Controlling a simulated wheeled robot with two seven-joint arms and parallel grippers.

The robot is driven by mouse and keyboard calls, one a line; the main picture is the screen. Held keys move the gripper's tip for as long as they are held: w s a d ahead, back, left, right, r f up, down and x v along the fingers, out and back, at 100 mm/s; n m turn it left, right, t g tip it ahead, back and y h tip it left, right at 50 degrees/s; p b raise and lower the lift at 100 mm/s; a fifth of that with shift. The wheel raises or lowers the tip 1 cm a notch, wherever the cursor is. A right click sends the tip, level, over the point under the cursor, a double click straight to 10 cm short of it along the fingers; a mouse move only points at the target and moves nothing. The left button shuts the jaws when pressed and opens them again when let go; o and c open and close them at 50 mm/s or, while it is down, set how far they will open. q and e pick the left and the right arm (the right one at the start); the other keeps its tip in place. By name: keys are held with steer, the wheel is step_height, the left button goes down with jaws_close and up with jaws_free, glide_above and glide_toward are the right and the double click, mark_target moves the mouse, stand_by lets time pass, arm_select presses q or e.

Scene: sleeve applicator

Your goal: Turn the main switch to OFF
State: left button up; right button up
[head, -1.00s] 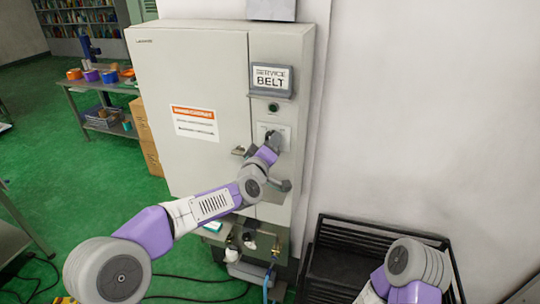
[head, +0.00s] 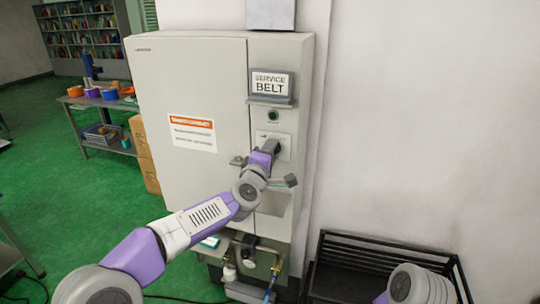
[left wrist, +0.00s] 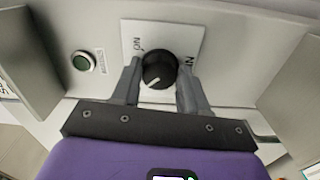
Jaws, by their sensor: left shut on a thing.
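The main switch is a round black knob (left wrist: 159,70) with a white pointer line, on a pale plate (left wrist: 133,38) with partly legible lettering. In the left wrist view, the pointer runs toward the lower left. My left gripper (left wrist: 160,84) has one grey finger on each side of the knob and is shut on it. In the head view, my left gripper (head: 271,147) is at the switch plate (head: 287,148) on the cabinet front and hides most of the knob. My right gripper is out of view; only part of my right arm shows at the lower right.
The grey cabinet (head: 190,95) carries a SERVICE BELT sign (head: 271,84) and a green button (head: 273,116) above the switch. A door handle (head: 237,160) sits left of my gripper. A black rack (head: 385,250) stands at the lower right.

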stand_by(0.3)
arm_select(q)
steer(key=o, duration=1.1)
steer(key=shift+c, duration=0.2)
steer(key=shift+s, duration=0.1)
steer(key=b+v, duration=0.1)
steer(key=v, duration=0.6)
steer(key=shift+s, duration=0.2)
